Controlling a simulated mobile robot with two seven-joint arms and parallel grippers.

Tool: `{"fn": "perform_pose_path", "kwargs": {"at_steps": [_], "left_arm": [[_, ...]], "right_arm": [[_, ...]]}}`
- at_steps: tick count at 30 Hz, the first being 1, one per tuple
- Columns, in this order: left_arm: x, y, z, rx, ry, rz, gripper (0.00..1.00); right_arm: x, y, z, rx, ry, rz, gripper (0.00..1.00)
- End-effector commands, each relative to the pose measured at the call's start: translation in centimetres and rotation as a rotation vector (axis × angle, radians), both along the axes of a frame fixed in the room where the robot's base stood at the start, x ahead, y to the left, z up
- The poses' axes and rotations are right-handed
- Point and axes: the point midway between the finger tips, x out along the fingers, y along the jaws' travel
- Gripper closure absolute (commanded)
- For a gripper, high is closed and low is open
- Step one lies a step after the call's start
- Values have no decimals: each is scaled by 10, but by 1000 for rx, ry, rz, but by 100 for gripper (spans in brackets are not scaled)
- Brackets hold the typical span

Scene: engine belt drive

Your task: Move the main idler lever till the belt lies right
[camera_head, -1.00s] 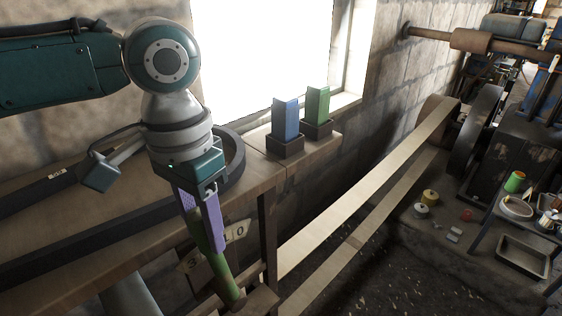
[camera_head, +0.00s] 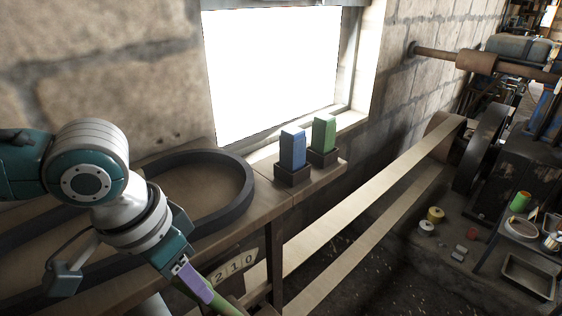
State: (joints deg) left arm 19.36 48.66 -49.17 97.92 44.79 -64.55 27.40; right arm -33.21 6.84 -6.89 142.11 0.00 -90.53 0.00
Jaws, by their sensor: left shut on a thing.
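My left gripper (camera_head: 194,282) is at the lower left, its purple finger shut on a green lever (camera_head: 223,305), taken to be the main idler lever. The lever slants down to the right and runs out of the bottom of the picture. A number plate (camera_head: 235,266) reading 2, 1, 0 is just right of the lever; the lever lies left of the 2. The pale flat belt (camera_head: 345,211) runs in two strands from a pulley (camera_head: 441,137) at the upper right to the lower left. Its near end is hidden. My right gripper is not in view.
A dark loop (camera_head: 246,190) lies on the wooden bench (camera_head: 262,212). A blue block (camera_head: 293,148) and a green block (camera_head: 324,133) stand in dark holders by the window. Small spools (camera_head: 426,227) and a tray (camera_head: 528,275) are at the right.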

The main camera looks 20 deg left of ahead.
Motion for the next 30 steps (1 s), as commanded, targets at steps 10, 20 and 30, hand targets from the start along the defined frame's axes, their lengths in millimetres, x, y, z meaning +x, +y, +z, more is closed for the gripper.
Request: {"fn": "perform_pose_path", "kwargs": {"at_steps": [10,20,30], "left_arm": [[-6,3,-3,-1,-7,-2,100],[-5,2,-2,-4,-10,-2,31],[-6,3,6,-4,-13,-2,31]], "right_arm": [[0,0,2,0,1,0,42],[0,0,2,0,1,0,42],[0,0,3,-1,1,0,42]]}}
